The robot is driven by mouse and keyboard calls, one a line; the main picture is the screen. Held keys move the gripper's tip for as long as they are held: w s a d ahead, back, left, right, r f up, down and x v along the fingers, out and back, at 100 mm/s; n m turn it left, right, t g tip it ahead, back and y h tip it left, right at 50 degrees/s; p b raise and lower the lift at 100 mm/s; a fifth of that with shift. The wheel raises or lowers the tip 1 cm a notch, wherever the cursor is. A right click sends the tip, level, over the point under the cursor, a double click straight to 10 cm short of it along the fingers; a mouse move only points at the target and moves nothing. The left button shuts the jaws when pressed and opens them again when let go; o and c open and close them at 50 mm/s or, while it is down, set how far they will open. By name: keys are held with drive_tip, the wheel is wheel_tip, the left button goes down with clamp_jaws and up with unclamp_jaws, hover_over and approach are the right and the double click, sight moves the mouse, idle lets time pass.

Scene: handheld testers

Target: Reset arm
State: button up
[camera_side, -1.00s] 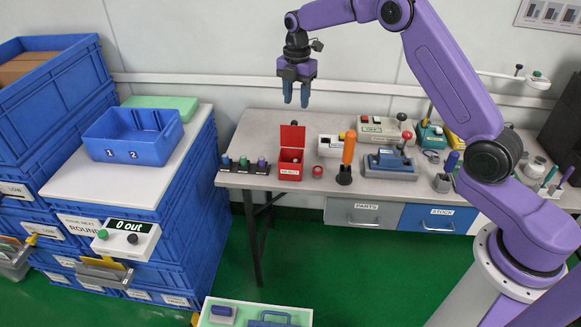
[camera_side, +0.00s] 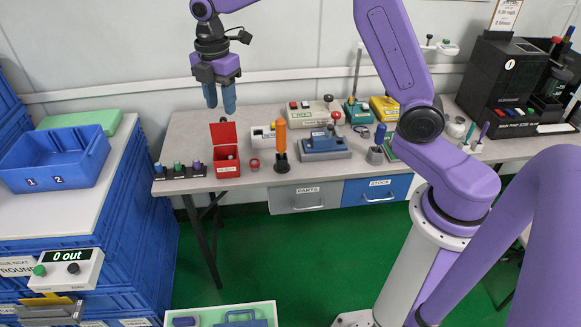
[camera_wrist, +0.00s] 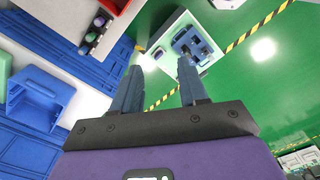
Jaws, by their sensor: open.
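My gripper (camera_side: 219,98) hangs fingers-down in the side view, above and in front of the back-left part of the bench. It is open and empty, with its two blue-grey fingers apart. In the wrist view my gripper (camera_wrist: 158,85) shows the same two spread fingers with nothing between them. Below it in the side view is a red box (camera_side: 227,168) with its lid raised. A rack (camera_side: 180,173) of small coloured testers lies to its left on the bench (camera_side: 250,195). The gripper is clear of all of these.
A blue bin (camera_side: 55,160) sits on the left stack. An orange-handled tool (camera_side: 281,145) stands upright right of the red box. A black machine (camera_side: 505,75) stands at the far right. A tray (camera_side: 220,310) sits low in front; green floor (camera_side: 300,260) is free.

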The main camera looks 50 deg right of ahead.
drive_tip(key=s+a+r+m, duration=0.2)
drive_tip(key=s+m, duration=0.1)
drive_tip(key=s, duration=1.4)
drive_tip(key=s+d+f+m, duration=0.1)
drive_tip(key=s+d+m, duration=0.1)
drive_tip(key=s, duration=0.7)
drive_tip(key=s+d+f+m, duration=0.2)
drive_tip(key=s+d, duration=0.2)
drive_tip(key=s, duration=0.5)
drive_tip(key=shift+d, duration=0.35)
